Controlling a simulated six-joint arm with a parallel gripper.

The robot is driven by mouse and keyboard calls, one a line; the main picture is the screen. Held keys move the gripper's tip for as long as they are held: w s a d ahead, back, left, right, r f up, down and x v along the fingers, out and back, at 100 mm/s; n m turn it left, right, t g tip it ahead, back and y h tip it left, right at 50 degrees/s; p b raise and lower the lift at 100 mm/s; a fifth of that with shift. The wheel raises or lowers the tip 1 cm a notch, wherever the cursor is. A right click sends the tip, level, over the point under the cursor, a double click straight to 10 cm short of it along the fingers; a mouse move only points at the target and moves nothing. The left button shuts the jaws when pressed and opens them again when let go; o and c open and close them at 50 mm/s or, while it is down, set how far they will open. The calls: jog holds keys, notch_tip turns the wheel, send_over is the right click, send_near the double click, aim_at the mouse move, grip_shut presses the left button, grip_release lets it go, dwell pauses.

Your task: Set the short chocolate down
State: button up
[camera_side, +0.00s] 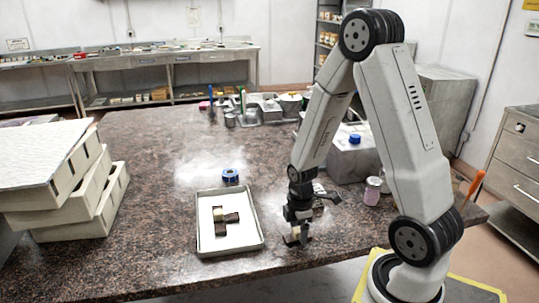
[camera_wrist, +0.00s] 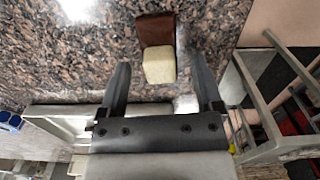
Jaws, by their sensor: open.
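My gripper (camera_side: 297,238) is low over the counter, just right of the metal tray (camera_side: 203,245), with its jaws apart. In the wrist view, its two fingers (camera_wrist: 160,68) stand wide on either side of a short chocolate with a cream block (camera_wrist: 158,63) and a dark brown block (camera_wrist: 156,29). The cream end lies between the fingertips, with a gap on both sides. The chocolate appears to rest on the speckled counter; I cannot make it out clearly in the side view. Inside the tray are dark and cream pieces (camera_side: 221,215).
A blue tape roll (camera_side: 230,176) lies behind the tray. Stacked white moulds (camera_side: 75,185) stand at the left. A grey box (camera_side: 352,158) and a pinkish jar (camera_side: 372,191) stand behind and right of my gripper. The counter (camera_side: 150,225) between stack and tray is clear.

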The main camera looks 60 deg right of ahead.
aim_at(296, 231)
jog(key=shift+d+r, duration=0.1)
jog(key=shift+r, duration=3.5)
jog(key=shift+w+a+m, duration=0.15)
jog(key=shift+a+m, duration=0.25)
jog(key=shift+a, duration=0.1)
jog(key=a+r+m+t, duration=0.2)
jog(key=a+m, duration=0.7)
jog(key=a, duration=0.2)
jog(key=shift+w+a+t, duration=0.25)
jog(key=shift+a+t, duration=0.05)
jog(key=shift+a, duration=0.05)
jog(key=shift+o, duration=0.5)
